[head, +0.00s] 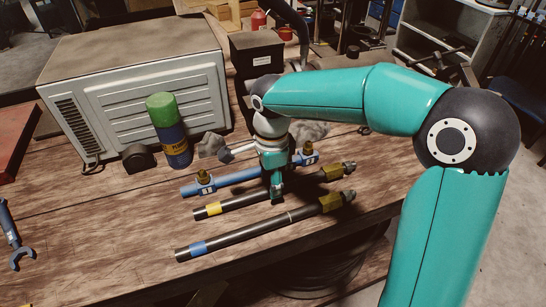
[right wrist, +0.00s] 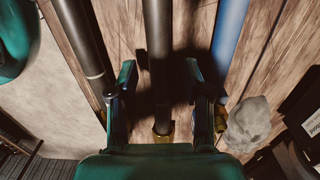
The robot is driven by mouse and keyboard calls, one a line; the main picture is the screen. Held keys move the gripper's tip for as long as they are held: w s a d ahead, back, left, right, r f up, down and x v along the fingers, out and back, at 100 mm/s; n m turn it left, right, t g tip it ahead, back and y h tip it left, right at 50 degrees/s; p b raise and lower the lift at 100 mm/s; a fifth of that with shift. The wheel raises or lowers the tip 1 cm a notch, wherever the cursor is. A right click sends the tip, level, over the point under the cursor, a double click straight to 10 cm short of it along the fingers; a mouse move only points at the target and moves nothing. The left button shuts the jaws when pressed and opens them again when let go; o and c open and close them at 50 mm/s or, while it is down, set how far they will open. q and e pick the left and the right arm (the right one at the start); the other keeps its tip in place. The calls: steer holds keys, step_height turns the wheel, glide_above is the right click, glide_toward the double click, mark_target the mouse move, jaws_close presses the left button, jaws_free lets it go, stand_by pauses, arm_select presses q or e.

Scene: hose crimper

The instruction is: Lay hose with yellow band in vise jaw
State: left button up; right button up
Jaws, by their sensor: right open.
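The hose with the yellow band (head: 236,203) is dark, with a brass fitting at its right end, and lies on the wooden bench between a blue cylinder and another hose. My right gripper (head: 276,190) points down over its middle. In the right wrist view, my right gripper (right wrist: 159,72) is open, its fingers on either side of this hose (right wrist: 159,50); I cannot tell whether they touch it. The hose with the blue band (head: 250,231) lies nearer the front edge. My left gripper is not in view. I cannot make out a vise jaw.
The blue cylinder (head: 235,178) with brass ports lies close behind the hose. A spray can (head: 170,140), a grey machine (head: 140,85) and a grey rag (head: 308,131) stand or lie farther back. A blue wrench (head: 14,240) is at far left.

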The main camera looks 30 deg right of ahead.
step_height(320, 180, up, 10)
stand_by(0.3)
steer(key=shift+p, duration=0.3)
